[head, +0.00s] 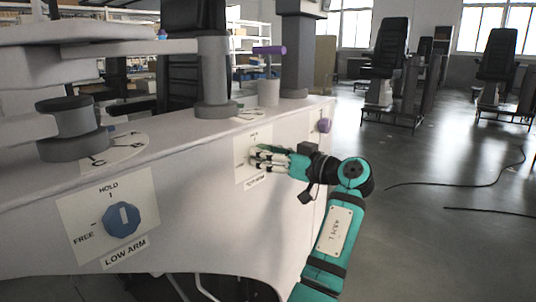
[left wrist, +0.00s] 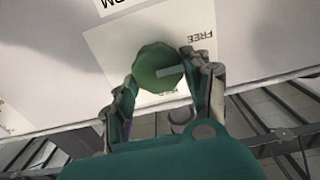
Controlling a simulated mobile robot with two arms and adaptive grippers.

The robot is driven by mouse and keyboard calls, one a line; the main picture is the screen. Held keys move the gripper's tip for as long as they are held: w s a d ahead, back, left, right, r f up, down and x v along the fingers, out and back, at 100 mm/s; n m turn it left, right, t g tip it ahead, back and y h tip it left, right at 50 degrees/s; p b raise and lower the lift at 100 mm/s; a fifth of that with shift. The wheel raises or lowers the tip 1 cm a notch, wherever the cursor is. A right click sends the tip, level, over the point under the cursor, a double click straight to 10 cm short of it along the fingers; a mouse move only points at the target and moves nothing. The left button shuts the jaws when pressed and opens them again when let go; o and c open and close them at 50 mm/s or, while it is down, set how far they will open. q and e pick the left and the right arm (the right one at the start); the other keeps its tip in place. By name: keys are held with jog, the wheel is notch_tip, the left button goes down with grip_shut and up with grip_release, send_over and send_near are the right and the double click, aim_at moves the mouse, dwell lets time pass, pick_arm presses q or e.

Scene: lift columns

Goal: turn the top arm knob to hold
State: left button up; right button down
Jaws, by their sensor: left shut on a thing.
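The top arm panel (head: 241,166) is a pale plate on the column's side in the head view, with a label below. Its knob is hidden there behind my left gripper (head: 262,158). In the left wrist view the knob (left wrist: 154,68) is green and round, with a pale pointer mark. My left gripper's two fingers are shut on it, one on each side. The picture is roughly upside down; the mark points right, on the side of the FREE label (left wrist: 194,37). The HOLD label is mostly covered. My right gripper is not in view.
A second panel (head: 80,238) marked LOW ARM has a blue knob (head: 123,220), its mark pointing up near HOLD. Grey posts (head: 213,75) and a purple-handled lever (head: 269,50) stand on top of the console. Open floor (head: 430,240) lies to the right, with dark cables.

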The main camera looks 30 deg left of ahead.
pick_arm(q)
jog(key=c, duration=0.3)
